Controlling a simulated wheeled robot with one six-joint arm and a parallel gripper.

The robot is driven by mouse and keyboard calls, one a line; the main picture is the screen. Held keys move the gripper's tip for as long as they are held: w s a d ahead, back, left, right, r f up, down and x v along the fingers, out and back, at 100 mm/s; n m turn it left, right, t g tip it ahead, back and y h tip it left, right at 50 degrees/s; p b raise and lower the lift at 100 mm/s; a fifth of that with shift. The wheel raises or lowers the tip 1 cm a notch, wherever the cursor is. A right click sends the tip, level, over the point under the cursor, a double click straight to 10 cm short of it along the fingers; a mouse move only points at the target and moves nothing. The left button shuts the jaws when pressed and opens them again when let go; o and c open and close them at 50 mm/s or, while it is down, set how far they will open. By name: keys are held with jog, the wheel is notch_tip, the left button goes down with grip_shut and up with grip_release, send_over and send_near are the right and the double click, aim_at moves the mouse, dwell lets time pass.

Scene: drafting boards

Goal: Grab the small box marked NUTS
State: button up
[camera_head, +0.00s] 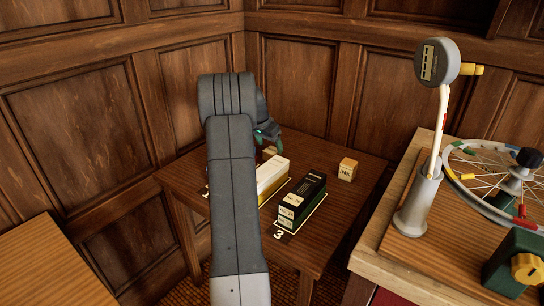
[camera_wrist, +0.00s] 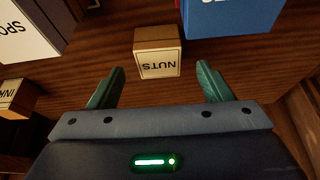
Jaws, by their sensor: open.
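The small NUTS box (camera_wrist: 158,60), cream-sided with a wooden-looking top part, stands on the brown table in the wrist view, its lettering upside down. My gripper (camera_wrist: 158,84) is open, with one green finger to the left of the box and one to the right. Clear gaps show between the fingers and the box, and the box sits a little beyond the fingertips. In the head view my gripper (camera_head: 268,132) is over the back of the small table, mostly hidden by my arm. A small pale box (camera_head: 270,151) shows just below it, partly hidden.
A blue box (camera_wrist: 235,15) stands to the right of NUTS and a white box (camera_wrist: 28,32) to the left. The small INK box (camera_head: 347,169) is at the table's right. A white-and-yellow box (camera_head: 272,172) and a dark green box (camera_head: 305,192) stand nearer.

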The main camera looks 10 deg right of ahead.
aim_at(272, 150)
jog(key=x, duration=0.4)
jog(key=shift+f, duration=0.15)
jog(key=shift+s, duration=0.1)
jog(key=shift+c, duration=0.4)
jog(key=c, duration=1)
